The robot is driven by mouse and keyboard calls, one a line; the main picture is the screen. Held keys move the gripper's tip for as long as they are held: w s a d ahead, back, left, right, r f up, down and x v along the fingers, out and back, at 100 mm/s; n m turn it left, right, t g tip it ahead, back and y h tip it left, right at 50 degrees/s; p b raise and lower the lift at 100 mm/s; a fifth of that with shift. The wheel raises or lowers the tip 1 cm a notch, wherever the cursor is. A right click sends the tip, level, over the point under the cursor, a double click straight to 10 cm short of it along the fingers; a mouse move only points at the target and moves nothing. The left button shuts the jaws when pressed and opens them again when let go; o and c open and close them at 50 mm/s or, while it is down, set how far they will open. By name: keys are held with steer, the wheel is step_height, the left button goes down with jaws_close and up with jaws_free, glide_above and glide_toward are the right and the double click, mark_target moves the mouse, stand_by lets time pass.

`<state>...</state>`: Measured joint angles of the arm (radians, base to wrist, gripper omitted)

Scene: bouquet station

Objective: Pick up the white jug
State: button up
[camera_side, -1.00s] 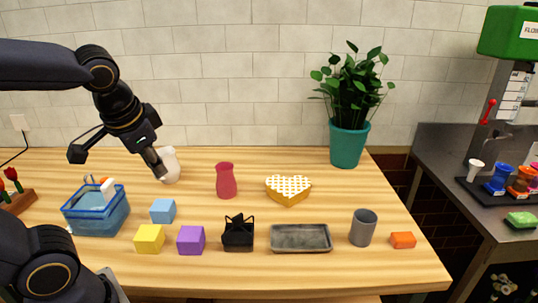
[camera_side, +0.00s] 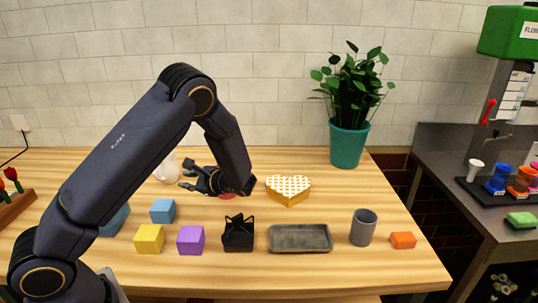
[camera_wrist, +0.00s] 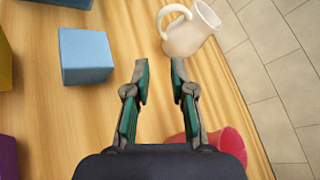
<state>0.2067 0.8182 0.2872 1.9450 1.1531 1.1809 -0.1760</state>
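The white jug (camera_side: 167,168) stands on the wooden table toward the back left, partly hidden behind my arm in the side view. In the wrist view the jug (camera_wrist: 193,30) is cream-white, with its handle facing left, beyond my fingertips. My gripper (camera_side: 186,177) is to the right of the jug in the side view, its fingers pointing left toward it. In the wrist view my gripper (camera_wrist: 159,68) is open, with nothing between its fingers. A gap shows between the fingertips and the jug.
A blue cube (camera_wrist: 86,52) is to the left. Yellow (camera_side: 149,239) and purple (camera_side: 191,240) cubes, a black basket (camera_side: 238,234) and a heart-shaped box (camera_side: 288,190) are around. The wall stands behind the jug.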

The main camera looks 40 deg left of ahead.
mark_target(159, 178)
steer(key=x, duration=1.5)
steer(key=shift+s+a+f, duration=0.1)
steer(key=shift+a, duration=0.15)
steer(key=shift+c, duration=0.5)
jaws_close()
